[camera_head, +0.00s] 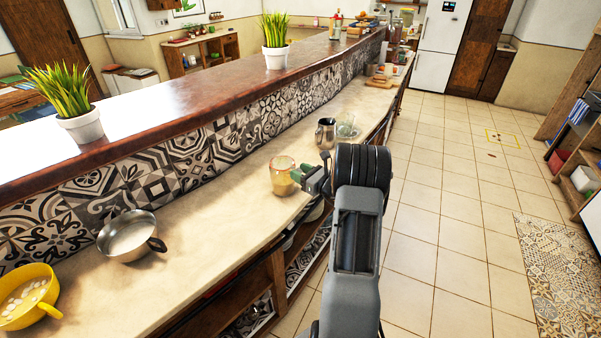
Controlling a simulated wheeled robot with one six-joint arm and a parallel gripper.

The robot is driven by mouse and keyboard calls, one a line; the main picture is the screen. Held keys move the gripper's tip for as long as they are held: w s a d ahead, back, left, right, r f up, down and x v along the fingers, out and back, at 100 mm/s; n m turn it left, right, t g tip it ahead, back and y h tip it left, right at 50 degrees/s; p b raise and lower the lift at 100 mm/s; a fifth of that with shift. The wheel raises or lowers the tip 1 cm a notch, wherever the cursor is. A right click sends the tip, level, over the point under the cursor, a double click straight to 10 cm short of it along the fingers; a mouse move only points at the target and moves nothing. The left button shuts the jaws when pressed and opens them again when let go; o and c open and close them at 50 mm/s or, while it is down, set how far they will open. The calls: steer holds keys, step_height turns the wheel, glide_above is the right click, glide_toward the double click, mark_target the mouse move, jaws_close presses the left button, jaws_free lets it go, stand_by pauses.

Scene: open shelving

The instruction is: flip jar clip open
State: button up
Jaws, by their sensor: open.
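A glass jar (281,180) with yellowish contents and a reddish rim stands upright on the pale counter (215,205). My gripper (305,176) is right beside the jar, on its right side, at the counter's front edge. Its jaws are open; I cannot tell whether they touch the jar. The jar's clip is too small to make out and may be hidden behind the gripper.
A metal pot (128,236) and a yellow bowl (28,297) stand left on the counter. A metal mug (326,132) and a glass bowl (346,128) stand behind the jar. A tiled wall rises behind.

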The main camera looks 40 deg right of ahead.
steer(key=shift+c, duration=0.3)
jaws_close()
steer(key=shift+f+b, duration=0.15)
steer(key=shift+b, duration=0.15)
steer(key=shift+s+f+t+b, duration=0.15)
steer(key=shift+f+t+b, duration=0.3)
steer(key=shift+b, duration=0.75)
steer(key=t+b, duration=0.2)
steer(key=b, duration=0.2)
steer(key=f+t+y+b, duration=0.1)
steer(key=t+b, duration=0.1)
steer(key=b, duration=0.3)
steer(key=s+t+y+b, duration=0.1)
steer(key=t+b, duration=0.1)
steer(key=b, duration=0.2)
steer(key=shift+d+f+t, duration=0.15)
steer(key=shift+f+t, duration=0.1)
steer(key=shift+f, duration=0.15)
steer(key=shift+s+t+b, duration=0.1)
steer(key=shift+t+b, duration=0.6)
steer(key=shift+b, duration=0.5)
